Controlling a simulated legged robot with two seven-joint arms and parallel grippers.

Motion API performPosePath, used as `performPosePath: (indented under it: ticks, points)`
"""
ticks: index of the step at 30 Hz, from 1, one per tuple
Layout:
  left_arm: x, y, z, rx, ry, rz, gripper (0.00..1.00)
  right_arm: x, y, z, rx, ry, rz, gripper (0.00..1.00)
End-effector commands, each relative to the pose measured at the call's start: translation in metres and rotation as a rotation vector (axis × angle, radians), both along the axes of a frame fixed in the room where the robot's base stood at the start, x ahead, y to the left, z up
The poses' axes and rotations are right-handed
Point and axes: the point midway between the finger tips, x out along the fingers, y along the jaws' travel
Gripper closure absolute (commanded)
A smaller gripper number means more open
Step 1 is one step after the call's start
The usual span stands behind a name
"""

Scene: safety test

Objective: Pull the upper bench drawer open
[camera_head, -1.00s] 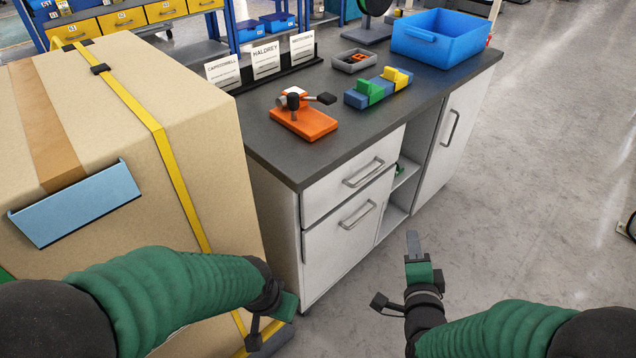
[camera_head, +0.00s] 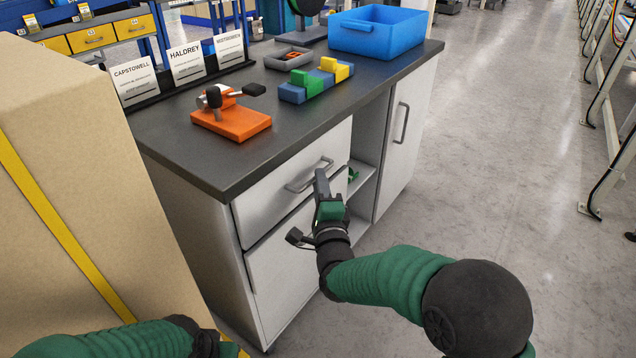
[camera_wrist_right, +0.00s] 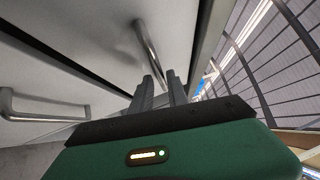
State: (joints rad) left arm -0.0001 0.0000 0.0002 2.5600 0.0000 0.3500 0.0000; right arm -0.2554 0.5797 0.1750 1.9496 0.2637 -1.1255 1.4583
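The upper drawer (camera_head: 268,201) of the bench looks flush with the cabinet, with a dark gap below it. Its bar handle (camera_head: 309,177) also shows in the wrist view (camera_wrist_right: 147,41). My right gripper (camera_head: 321,178) is at the right part of this handle. In the wrist view its two fingers (camera_wrist_right: 160,85) stand a little apart, with the handle's near end at or just beyond their tips. I cannot tell whether they touch it. My left gripper (camera_head: 222,348) is low beside the carton, partly cut off, its fingers unclear.
The lower drawer (camera_head: 278,275) has its handle in the wrist view (camera_wrist_right: 45,106). A large carton (camera_head: 75,180) stands left of the bench. An orange clamp fixture (camera_head: 232,121), coloured blocks (camera_head: 315,82) and a blue bin (camera_head: 380,32) are on the benchtop.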

Motion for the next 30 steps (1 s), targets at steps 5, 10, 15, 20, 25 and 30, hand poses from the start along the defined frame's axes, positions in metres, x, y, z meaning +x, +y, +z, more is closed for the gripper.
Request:
performPosePath:
  ticks: [5,10,15,20,25,30]
  points:
    - [0.0,0.0,-0.008,0.0,0.0,0.0,0.64,0.021,0.004,0.001,0.0,0.0,0.0,0.8]
    - [0.0,0.0,-0.008,0.0,0.0,0.0,0.64,0.025,0.004,0.003,-0.001,0.001,0.001,0.8]
    - [0.0,0.0,-0.008,0.0,0.0,0.0,0.64,0.024,0.004,0.003,-0.001,0.001,0.0,0.87]
    - [0.0,0.0,-0.008,0.0,0.0,0.0,0.64,0.024,0.004,0.003,-0.001,0.002,0.0,1.0]
    - [0.0,0.0,-0.008,0.0,0.0,0.0,0.64,0.024,0.004,0.002,-0.001,0.003,0.0,1.0]
    - [0.0,0.0,-0.008,0.0,0.0,0.0,0.64,0.024,0.004,0.001,-0.002,0.005,0.001,1.0]
